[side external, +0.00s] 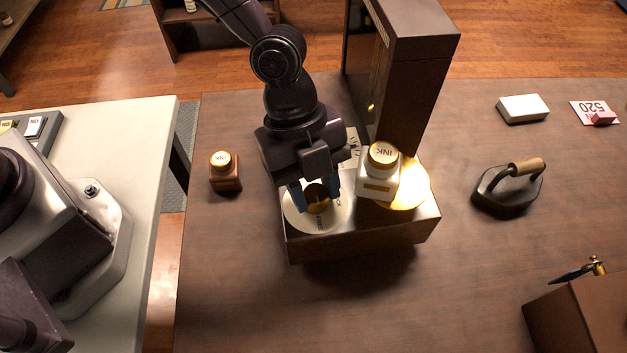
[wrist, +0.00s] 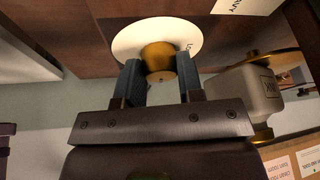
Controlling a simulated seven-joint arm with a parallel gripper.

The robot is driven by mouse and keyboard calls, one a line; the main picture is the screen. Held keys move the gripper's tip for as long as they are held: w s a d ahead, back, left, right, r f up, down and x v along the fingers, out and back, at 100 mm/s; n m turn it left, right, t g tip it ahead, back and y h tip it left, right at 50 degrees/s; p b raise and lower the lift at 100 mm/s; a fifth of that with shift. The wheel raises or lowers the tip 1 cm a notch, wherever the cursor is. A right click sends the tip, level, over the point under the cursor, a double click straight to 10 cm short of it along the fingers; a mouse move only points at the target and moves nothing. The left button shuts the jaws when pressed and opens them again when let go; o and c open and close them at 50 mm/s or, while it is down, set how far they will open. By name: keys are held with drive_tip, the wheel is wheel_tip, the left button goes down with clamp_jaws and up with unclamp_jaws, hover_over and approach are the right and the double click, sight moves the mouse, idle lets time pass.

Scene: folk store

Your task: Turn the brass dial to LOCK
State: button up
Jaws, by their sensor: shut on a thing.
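The brass dial (side external: 317,196) is a round knob on a pale disc (side external: 302,220) set on top of a dark wooden box (side external: 350,239). My gripper (side external: 314,194) comes down from above, with its fingers on either side of the dial. In the wrist view my gripper (wrist: 160,84) is shut on the brass dial (wrist: 159,60), one finger at each side. The pale disc (wrist: 130,38) shows behind the knob. Its lettering is mostly hidden or too small to read, so I cannot tell which mark the dial points to.
A tall wooden cabinet (side external: 408,60) rises behind. A brown ink bottle (side external: 225,172) stands left, a flat iron (side external: 508,188) right.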

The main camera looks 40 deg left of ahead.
drive_tip(key=n+t, duration=0.2)
drive_tip(key=n, duration=0.2)
drive_tip(key=shift+s+d+n, duration=0.1)
drive_tip(key=shift+n, duration=0.3)
drive_tip(key=n+t, duration=0.1)
drive_tip(key=n, duration=0.3)
drive_tip(key=shift+s+d+r+t, duration=0.1)
drive_tip(key=shift+t, duration=0.3)
drive_tip(key=n+t+y, duration=0.1)
drive_tip(key=n, duration=0.3)
drive_tip(key=shift+n+t+y, duration=0.5)
drive_tip(key=shift+n+y, duration=0.3)
drive_tip(key=shift+n, duration=1.3)
drive_tip(key=o, duration=0.9)
